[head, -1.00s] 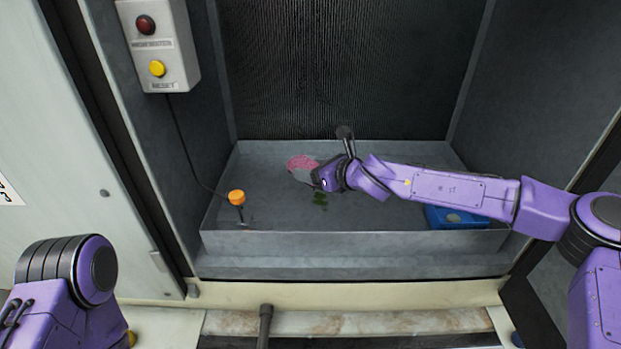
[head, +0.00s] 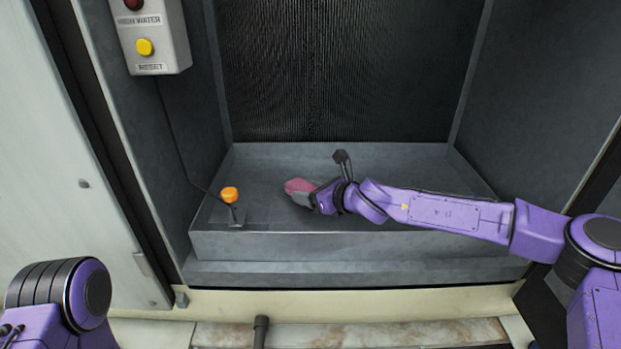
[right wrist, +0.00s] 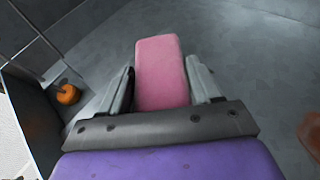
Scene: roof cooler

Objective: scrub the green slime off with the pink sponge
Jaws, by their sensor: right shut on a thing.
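The pink sponge (head: 298,186) is held in my right gripper (head: 310,197), low over or on the floor of the grey tray (head: 345,245); contact is unclear. In the right wrist view the sponge (right wrist: 162,72) sticks out from between the two grey fingers of the right gripper (right wrist: 164,85), which are shut on it. I see no green slime in either current view; the sponge, gripper and arm cover part of the tray floor. Only part of my left arm shows at the lower left, and its gripper is out of view.
An orange float (head: 229,194) on a small stand is at the tray's left, also in the wrist view (right wrist: 68,94). A control box (head: 158,40) with a yellow button hangs upper left. Dark side walls and a ribbed back panel (head: 345,70) enclose the tray.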

